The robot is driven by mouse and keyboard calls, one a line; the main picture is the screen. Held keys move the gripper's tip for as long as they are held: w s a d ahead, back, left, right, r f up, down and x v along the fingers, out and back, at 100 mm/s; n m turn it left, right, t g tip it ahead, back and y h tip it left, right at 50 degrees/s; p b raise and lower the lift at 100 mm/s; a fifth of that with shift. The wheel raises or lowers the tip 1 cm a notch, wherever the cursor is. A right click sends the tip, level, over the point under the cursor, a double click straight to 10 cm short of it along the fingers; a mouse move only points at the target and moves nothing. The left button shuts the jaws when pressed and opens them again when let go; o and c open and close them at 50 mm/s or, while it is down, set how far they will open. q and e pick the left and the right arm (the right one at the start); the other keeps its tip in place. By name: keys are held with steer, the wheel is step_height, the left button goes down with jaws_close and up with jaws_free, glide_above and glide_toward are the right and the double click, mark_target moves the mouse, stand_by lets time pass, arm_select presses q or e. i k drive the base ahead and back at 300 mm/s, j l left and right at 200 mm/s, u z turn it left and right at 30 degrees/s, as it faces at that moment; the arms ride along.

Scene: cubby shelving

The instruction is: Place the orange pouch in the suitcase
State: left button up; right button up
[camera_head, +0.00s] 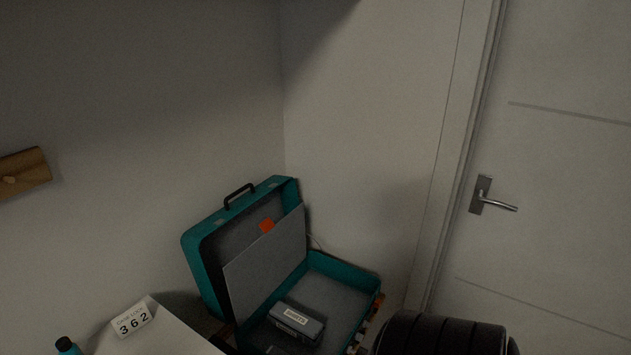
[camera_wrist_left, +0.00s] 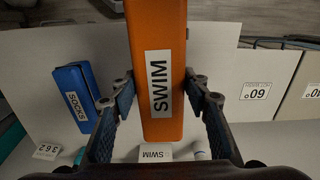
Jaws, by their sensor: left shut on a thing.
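An orange pouch labelled SWIM (camera_wrist_left: 157,45) fills the middle of the left wrist view. My left gripper (camera_wrist_left: 158,88) has a finger on each side of it and is shut on it. The open teal suitcase (camera_head: 345,270) stands at the bottom middle of the head view, its lid (camera_head: 205,270) raised toward the wall. A dark box with a white label (camera_head: 296,322) lies inside its base, and a small orange patch (camera_head: 267,225) shows at the lid's panel. The pouch in my left gripper is not clearly seen in the head view. My right gripper is not in view.
A door (camera_head: 560,200) is at right. The wrist view shows a blue SOCKS pouch (camera_wrist_left: 75,98), a SWIM label (camera_wrist_left: 155,154) and a box marked 60 (camera_wrist_left: 257,92).

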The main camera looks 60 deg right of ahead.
mark_target(326, 302)
steer(key=k+l+z, duration=0.1)
steer(key=k+z, duration=0.3)
steer(key=k, duration=0.2)
steer(key=z, duration=0.4)
steer(key=l+z, duration=0.1)
steer(key=z, duration=0.25)
steer(key=i+z, duration=0.1)
steer(key=z, duration=0.7)
steer(key=i+l, duration=0.15)
steer(key=i, duration=0.65)
steer(key=i+l+z, duration=0.1)
steer(key=i, duration=0.65)
